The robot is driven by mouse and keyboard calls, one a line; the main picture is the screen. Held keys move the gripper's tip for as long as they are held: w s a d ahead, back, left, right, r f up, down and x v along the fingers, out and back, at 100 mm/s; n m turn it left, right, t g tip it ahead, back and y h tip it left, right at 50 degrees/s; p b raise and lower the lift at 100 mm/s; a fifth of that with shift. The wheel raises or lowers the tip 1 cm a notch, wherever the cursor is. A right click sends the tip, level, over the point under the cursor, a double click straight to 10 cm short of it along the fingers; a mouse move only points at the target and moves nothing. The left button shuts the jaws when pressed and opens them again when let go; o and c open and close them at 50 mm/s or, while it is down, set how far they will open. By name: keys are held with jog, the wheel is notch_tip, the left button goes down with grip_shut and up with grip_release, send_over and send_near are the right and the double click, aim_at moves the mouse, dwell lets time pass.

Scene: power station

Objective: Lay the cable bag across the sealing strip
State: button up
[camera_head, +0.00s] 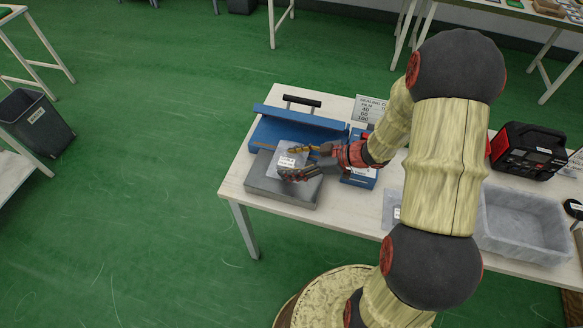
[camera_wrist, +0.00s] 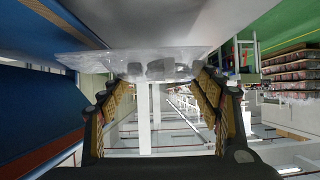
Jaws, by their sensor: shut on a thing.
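The cable bag (camera_head: 288,148) is a clear, greyish pouch with a white label. My gripper (camera_head: 297,162) is shut on its edge and holds it over the sealer. The sealer has a blue body with a raised blue arm (camera_head: 300,117) and black handle, and a grey front shelf (camera_head: 268,187). I cannot tell whether the bag touches the sealer.
A sign about sealing (camera_head: 370,107) stands behind the sealer. Another clear bag (camera_head: 390,207) lies on the table, partly behind my arm. A grey bin (camera_head: 525,222) and a black-and-red power unit (camera_head: 527,150) stand at the right. The table's left front edge is close to the sealer.

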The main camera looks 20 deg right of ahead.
jog(key=shift+f+b, duration=0.3)
jog(key=shift+f, duration=0.6)
jog(key=shift+f, duration=0.15)
jog(key=o, duration=1.4)
jog(key=shift+c, duration=0.2)
jog(key=shift+s+d+r, duration=0.15)
jog(key=shift+d+r, duration=0.05)
jog(key=shift+r, duration=0.1)
jog(key=p+v, duration=0.4)
jog(key=v, duration=0.6)
jog(key=shift+d+r+p, duration=0.1)
jog(key=shift+p, duration=0.2)
jog(key=shift+s+d+r, duration=0.25)
jog(key=shift+s+d, duration=0.2)
